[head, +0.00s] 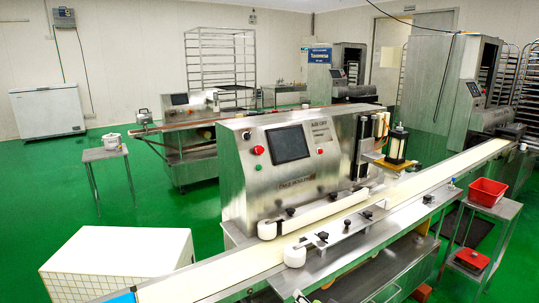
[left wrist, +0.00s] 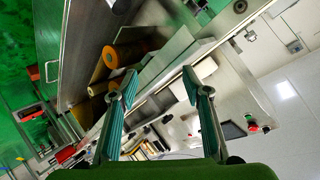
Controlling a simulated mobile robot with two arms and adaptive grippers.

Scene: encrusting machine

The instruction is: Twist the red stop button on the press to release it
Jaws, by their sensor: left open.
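The press (head: 290,165) is a steel machine with a dark screen in the middle of the head view. A round red stop button (head: 258,149) sits on its front panel, left of the screen. A red button (left wrist: 252,127) also shows in the left wrist view, at the right on the tilted panel, outside the finger gap. My left gripper (left wrist: 155,78) is open, with nothing between its green-padded fingers, and apart from the button. Whether the button is pressed in is too small to tell. Neither gripper shows in the head view.
A long pale conveyor belt (head: 437,177) runs diagonally in front of the press. White rollers and black knobs stick out over it. A white box (head: 120,262) stands at the lower left, and a red bin (head: 487,191) sits on a steel stand at the right.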

